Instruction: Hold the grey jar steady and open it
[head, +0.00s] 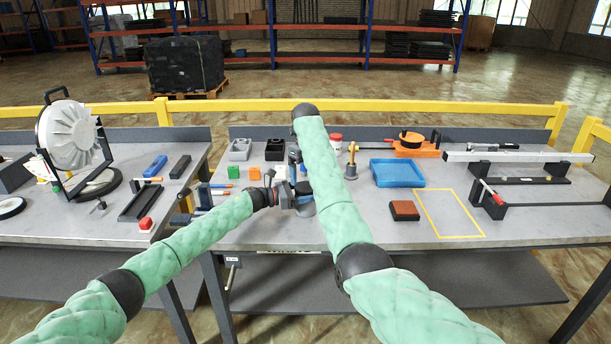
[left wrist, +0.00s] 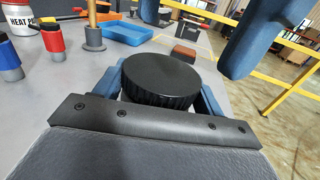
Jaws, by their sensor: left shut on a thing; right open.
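The grey jar (head: 304,209) stands upright near the front edge of the middle table, largely hidden by my arms in the head view. Its round black ribbed lid (left wrist: 161,80) fills the middle of the left wrist view and sits on top of the jar. My left gripper (left wrist: 160,98) is shut on the jar, with a blue finger on either side below the lid. My right gripper (head: 299,178) is open just above the jar.
A blue tray (head: 397,173), a brown block (head: 404,210) and a yellow taped outline (head: 448,213) lie to the right. A wooden-handled tool on a grey base (left wrist: 93,38) and small red and blue-capped containers (left wrist: 52,40) stand nearby. Small coloured blocks (head: 254,173) lie left.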

